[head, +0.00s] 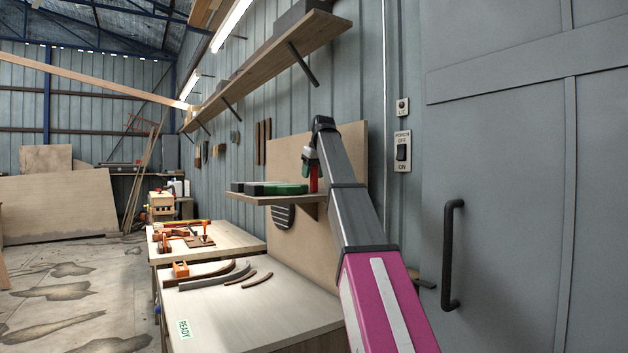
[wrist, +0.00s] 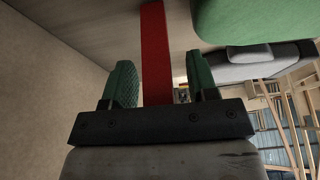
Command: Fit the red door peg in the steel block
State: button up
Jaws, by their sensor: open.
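The red peg (head: 314,183) shows at the right end of the small wall shelf, just under my gripper (head: 310,160). In the wrist view, the red peg (wrist: 155,45) is a long flat-sided bar running between my two green finger pads (wrist: 160,78). The jaws are open. A gap shows on each side of the peg, wider on the right. The peg's near end is hidden behind the dark gripper bar. I cannot clearly identify the steel block; a grey piece (wrist: 262,66) lies beside a green one in the wrist view.
The small shelf (head: 258,200) also carries dark and green pieces (head: 288,188) left of the peg. A beige panel (head: 345,150) stands close behind. Below is a pale bench (head: 255,310) with curved wooden parts. A grey door with a handle (head: 448,255) is at right.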

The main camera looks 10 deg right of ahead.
grip_shut()
jog(key=shift+r, duration=0.1)
jog(key=shift+r, duration=0.45)
notch_tip(320, 180, up, 4)
jog(key=shift+w+f, duration=0.1)
jog(key=shift+f, duration=0.1)
jog(key=s+a+r, duration=0.3)
jog(key=a+r, duration=0.3)
jog(key=a, duration=0.5)
jog(key=shift+s+r, duration=0.15)
jog(key=shift+s, duration=0.25)
